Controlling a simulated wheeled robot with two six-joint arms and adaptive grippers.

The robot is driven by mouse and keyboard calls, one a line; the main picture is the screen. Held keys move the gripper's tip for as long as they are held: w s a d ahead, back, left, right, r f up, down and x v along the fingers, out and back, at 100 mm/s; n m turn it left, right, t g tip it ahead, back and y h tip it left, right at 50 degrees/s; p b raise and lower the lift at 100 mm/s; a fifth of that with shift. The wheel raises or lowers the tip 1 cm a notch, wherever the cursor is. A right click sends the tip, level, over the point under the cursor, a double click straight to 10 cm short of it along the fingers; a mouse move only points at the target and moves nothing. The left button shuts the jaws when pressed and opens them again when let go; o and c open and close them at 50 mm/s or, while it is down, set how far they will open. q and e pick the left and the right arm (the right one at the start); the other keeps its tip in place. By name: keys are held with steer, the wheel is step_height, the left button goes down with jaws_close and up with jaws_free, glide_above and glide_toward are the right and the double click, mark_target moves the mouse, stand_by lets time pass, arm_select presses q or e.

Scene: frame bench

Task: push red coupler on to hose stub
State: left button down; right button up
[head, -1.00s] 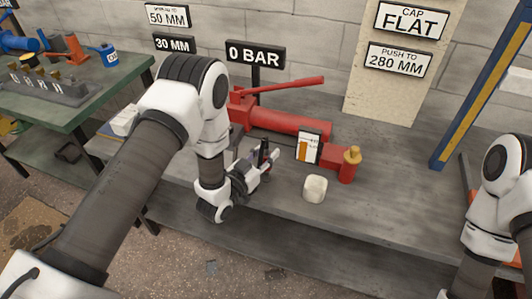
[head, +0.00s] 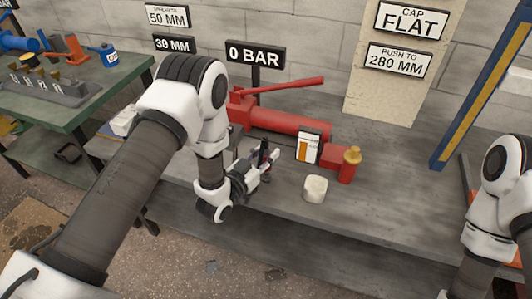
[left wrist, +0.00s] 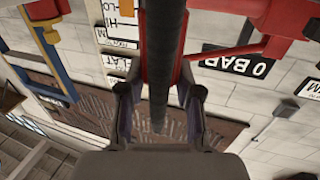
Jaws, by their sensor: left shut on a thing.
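My left gripper (head: 268,157) is low over the front of the bench, shut on a small, dark and red part. In the left wrist view the gripper (left wrist: 160,98) has a finger on each side of a red piece, which looks like the red coupler (left wrist: 147,60). A black hose-like length (left wrist: 162,115) runs down the middle in front of it and hides most of it. I cannot make out the hose stub, or whether the coupler touches it. My right arm shows at the right edge, but its gripper is out of view.
A red pump (head: 290,122) with a long handle lies behind the gripper. A red cylinder with a brass top (head: 350,165), an orange-marked card (head: 308,147) and a whitish block (head: 315,189) stand to the right. The bench front right is clear.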

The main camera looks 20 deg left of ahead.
arm_select(q)
steer(key=shift+f+b, duration=0.9)
steer(key=shift+f, duration=0.2)
steer(key=c, duration=0.7)
jaws_free()
steer(key=v, duration=0.7)
steer(key=shift+s+a, duration=0.1)
steer(key=shift+s, duration=0.15)
